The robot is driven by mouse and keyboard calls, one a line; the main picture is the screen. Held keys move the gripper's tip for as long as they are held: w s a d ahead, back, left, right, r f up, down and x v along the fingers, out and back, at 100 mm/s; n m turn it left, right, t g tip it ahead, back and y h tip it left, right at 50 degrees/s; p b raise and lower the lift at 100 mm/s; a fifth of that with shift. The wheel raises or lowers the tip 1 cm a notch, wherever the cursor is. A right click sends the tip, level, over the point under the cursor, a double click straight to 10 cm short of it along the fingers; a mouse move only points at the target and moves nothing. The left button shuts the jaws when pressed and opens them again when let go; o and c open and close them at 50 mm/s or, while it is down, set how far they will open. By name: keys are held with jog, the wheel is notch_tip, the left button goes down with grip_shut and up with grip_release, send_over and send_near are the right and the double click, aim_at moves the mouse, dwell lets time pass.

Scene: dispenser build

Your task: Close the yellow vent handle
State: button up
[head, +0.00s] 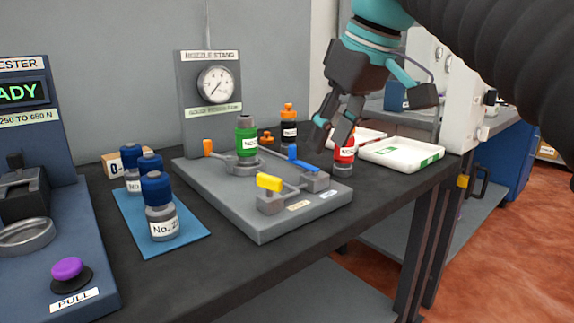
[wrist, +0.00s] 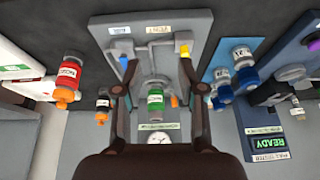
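The yellow vent handle (head: 269,182) sits on a small grey valve block at the front of the nozzle stand (head: 262,226). It also shows upper right of centre in the wrist view (wrist: 183,50). Its lever is raised on the block. My gripper (head: 333,138) hangs in the air behind and to the right of the handle, apart from it. In the wrist view its two fingers (wrist: 155,80) are spread with nothing held between them. A blue handle (head: 303,163) is on a neighbouring block. A green bottle (head: 246,138) stands upright in the stand's holder.
A red bottle (head: 344,152) stands by the stand's right edge, with a white tray (head: 400,152) beyond it. Blue-capped bottles (head: 160,205) stand on a blue mat to the left. A gauge (head: 215,85) is on the stand's back panel. The front bench strip is clear.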

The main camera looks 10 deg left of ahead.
aim_at(269, 176)
jog(key=a+r+n, duration=0.3)
jog(key=a+r, duration=0.2)
jog(key=shift+g, duration=0.4)
jog(key=b+x, duration=0.4)
jog(key=x, duration=0.9)
jog(key=shift+a+f, duration=0.15)
jog(key=shift+a, duration=0.1)
jog(key=shift+y, duration=0.3)
grip_shut()
